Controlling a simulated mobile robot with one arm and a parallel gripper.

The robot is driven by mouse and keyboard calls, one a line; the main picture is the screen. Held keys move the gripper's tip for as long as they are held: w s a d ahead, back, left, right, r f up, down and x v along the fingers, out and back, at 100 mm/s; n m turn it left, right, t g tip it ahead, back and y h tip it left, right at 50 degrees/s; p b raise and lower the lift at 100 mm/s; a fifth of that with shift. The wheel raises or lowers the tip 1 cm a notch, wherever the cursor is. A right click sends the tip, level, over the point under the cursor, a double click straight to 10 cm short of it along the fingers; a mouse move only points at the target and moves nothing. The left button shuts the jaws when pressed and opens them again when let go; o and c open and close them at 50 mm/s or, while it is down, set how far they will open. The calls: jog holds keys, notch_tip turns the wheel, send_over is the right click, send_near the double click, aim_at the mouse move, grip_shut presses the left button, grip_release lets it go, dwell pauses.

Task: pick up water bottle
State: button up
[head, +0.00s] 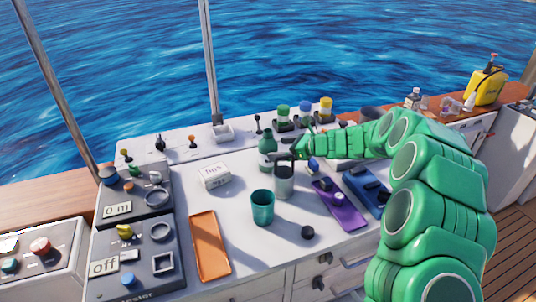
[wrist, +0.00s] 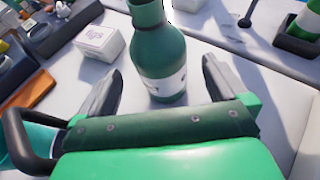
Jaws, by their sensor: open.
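The water bottle (head: 267,150) is green with a pale label and stands upright on the white counter, behind a grey cup. In the wrist view the bottle (wrist: 160,60) stands just beyond the fingertips, roughly centred between them, its top cut off by the frame edge. My gripper (wrist: 160,88) is open and empty, one finger on each side of the bottle's lower part. No contact between fingers and bottle shows. In the head view my gripper (head: 290,150) is beside the bottle on its right, its fingers partly hard to make out.
A grey cup (head: 284,182) stands close in front of the bottle, and a teal cup (head: 262,207) nearer. A white box (head: 214,176) lies to the left. An orange tray (head: 210,245) and a purple tray (head: 339,204) lie on the counter. Several capped bottles (head: 305,112) stand behind.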

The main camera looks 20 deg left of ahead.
aim_at(268, 149)
jog(key=shift+x, duration=3)
jog(key=shift+f, duration=0.2)
jog(key=c, duration=1.2)
jog(key=shift+r, duration=0.25)
